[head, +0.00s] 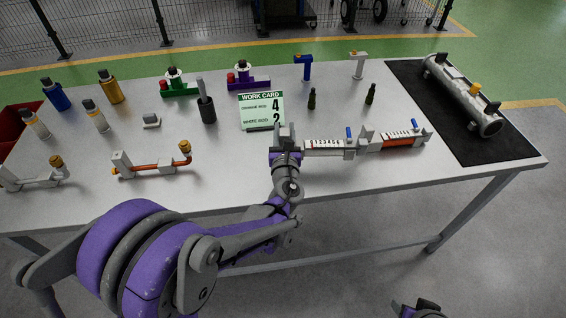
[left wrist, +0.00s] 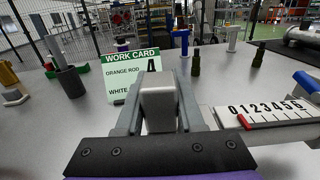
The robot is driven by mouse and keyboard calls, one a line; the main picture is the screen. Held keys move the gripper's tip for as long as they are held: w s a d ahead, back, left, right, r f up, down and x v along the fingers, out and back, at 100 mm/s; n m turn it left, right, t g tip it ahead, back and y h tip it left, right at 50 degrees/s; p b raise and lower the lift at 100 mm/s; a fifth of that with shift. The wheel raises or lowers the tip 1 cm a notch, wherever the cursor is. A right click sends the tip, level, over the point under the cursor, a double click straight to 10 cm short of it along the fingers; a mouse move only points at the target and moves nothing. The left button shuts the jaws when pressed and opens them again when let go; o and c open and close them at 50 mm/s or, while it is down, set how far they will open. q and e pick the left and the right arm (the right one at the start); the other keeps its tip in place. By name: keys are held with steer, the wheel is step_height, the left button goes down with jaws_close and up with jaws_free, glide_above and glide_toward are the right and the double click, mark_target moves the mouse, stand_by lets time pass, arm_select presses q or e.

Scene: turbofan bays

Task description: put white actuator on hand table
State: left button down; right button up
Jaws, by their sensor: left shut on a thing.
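A white actuator with a number scale (head: 325,145) and a blue lever is at the right centre of the table. My left gripper (head: 285,153) is at its left end. In the left wrist view the scale (left wrist: 268,112) with a red pointer near 0 lies right of the fingers. There my left gripper (left wrist: 157,105) is shut on a pale block, seemingly the actuator's end. I cannot tell whether it is lifted. An orange-rod unit with a scale (head: 400,139) lies in line to its right; whether they touch is unclear. A dark part of my right arm shows at the bottom edge.
The work card (head: 262,111) stands behind my gripper. An orange-rod piece (head: 150,165) and a whitish piece (head: 35,178), both with gold knobs, lie at left. Bottles and coloured fittings line the back. A black mat (head: 430,110) bears a grey cylinder (head: 465,98).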

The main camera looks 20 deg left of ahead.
arm_select(q)
steer(key=a+r+n+g+y+b, duration=0.15)
steer(key=a+r+b, duration=0.3)
steer(key=a, duration=0.45)
steer(key=shift+y, duration=0.55)
steer(key=f, duration=0.3)
steer(key=f+b, duration=0.1)
steer(key=f, duration=0.2)
steer(key=s+f, duration=0.1)
steer(key=f, duration=0.2)
steer(key=shift+f+b, duration=0.2)
steer(key=shift+b, duration=0.15)
arm_select(e)
step_height(320, 180, down, 8)
steer(key=s, duration=0.1)
steer(key=shift+a+r, duration=0.15)
steer(key=shift+a, duration=0.05)
arm_select(q)
steer(key=c, duration=0.5)
jaws_free()
steer(key=shift+d+r, duration=0.1)
steer(key=v, duration=1.2)
steer(key=shift+s, duration=0.1)
arm_select(e)
steer(key=shift+r, duration=0.2)
